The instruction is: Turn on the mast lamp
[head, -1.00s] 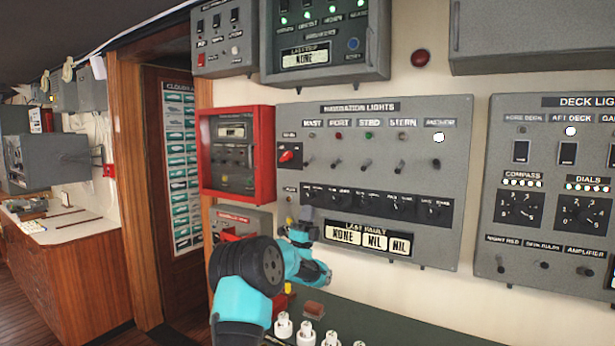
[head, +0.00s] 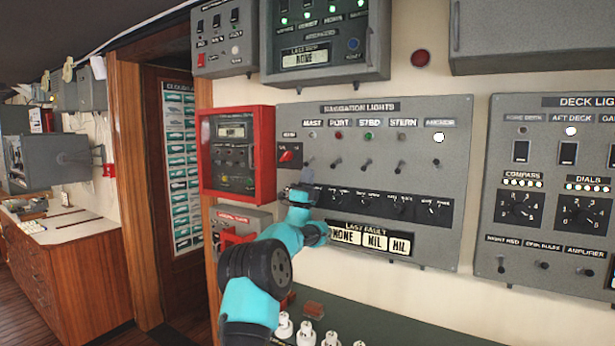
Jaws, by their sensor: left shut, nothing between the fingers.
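The grey navigation lights panel (head: 440,115) is on the wall, with labels for mast, port, stbd, stern and anchor. The mast label (head: 312,123) is at its left, with a small unlit indicator (head: 312,136) below it. My left gripper (head: 307,173) is shut and empty, pointing up in front of the panel just under the mast indicator. The port toggle (head: 338,162) is just to the right. My right gripper is not in view.
A red-framed box (head: 265,150) and a red rotary switch (head: 287,155) are close on the left. A row of dark knobs (head: 370,200) runs below the toggles. The deck lights panel (head: 550,130) is at right. Several white items (head: 305,335) stand on the green surface below.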

